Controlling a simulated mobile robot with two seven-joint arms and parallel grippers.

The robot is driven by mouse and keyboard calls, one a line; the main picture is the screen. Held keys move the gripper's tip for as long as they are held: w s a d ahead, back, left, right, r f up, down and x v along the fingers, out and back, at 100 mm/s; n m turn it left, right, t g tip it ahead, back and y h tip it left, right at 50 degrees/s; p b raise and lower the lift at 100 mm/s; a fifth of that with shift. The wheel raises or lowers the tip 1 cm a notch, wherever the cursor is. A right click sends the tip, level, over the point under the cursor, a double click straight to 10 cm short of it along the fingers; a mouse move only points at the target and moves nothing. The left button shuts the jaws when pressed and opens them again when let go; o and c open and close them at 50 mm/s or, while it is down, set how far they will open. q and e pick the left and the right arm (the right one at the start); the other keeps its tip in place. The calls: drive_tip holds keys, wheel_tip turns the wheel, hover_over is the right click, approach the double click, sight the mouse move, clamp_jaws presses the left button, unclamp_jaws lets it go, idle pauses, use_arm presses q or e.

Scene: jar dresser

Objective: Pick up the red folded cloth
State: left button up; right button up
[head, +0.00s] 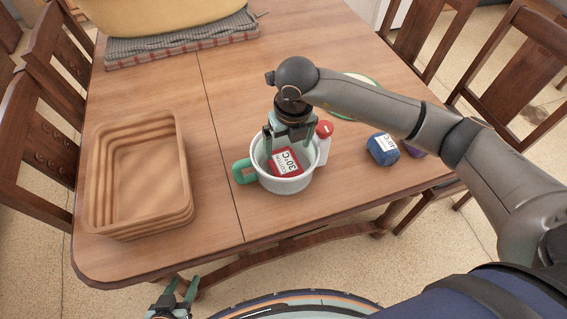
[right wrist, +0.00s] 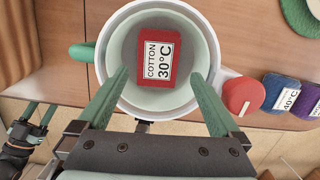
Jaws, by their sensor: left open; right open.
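The red folded cloth (head: 286,162) lies inside a white pot (head: 284,188) with a green handle on the wooden table. Its white label reads "COTTON 30°C". In the right wrist view the cloth (right wrist: 155,58) sits on the floor of the pot (right wrist: 205,40), beyond my fingertips. My right gripper (head: 289,145) is open above the pot, its two fingers reaching over the rim, apart from the cloth; it also shows in the right wrist view (right wrist: 162,85). My left gripper (head: 176,292) is open and empty, low in front of the table's near edge.
A blue folded cloth (head: 382,149) lies further right, with a purple one (head: 414,150) partly hidden by my right arm. A brown basket (head: 183,190) stands left. Bare table lies between basket and pot.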

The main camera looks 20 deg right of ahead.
sight(285, 163)
drive_tip(key=f, duration=0.7)
drive_tip(key=shift+w+a+f, duration=0.2)
drive_tip(key=shift+w+f, duration=0.1)
drive_tip(key=shift+f, duration=0.1)
drive_tip(key=c, duration=1.1)
